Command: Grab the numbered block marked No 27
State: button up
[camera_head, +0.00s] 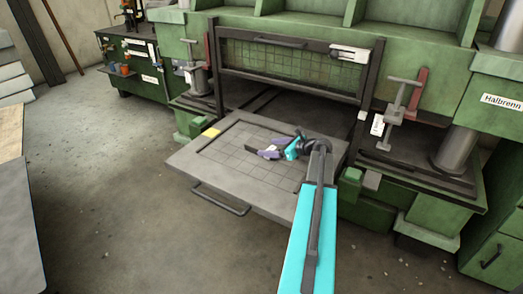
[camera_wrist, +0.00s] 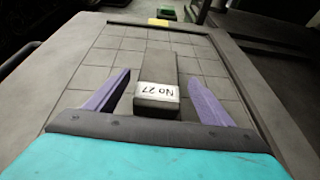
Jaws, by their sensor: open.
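The block marked No 27 (camera_wrist: 160,66) is a long dark grey bar lying on the gridded plate (camera_wrist: 100,42). Its near end carries a white label reading "No 27", upside down in the wrist view. My gripper (camera_wrist: 159,76) is open, with one purple finger on each side of the block and a visible gap on both sides.
The plate sticks out from a green press (camera_head: 290,25), with a handle (camera_head: 220,200) on its front edge. A yellow piece (camera_head: 210,132) sits at its left corner. A dark mesh frame (camera_head: 290,65) stands behind it. The rest of the plate looks clear.

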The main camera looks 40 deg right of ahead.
aim_at(265, 147)
jog(key=shift+b+x, duration=0.6)
jog(key=shift+x, duration=2)
jog(key=shift+a, duration=0.1)
jog(key=c, duration=1.5)
jog(key=shift+o, duration=0.2)
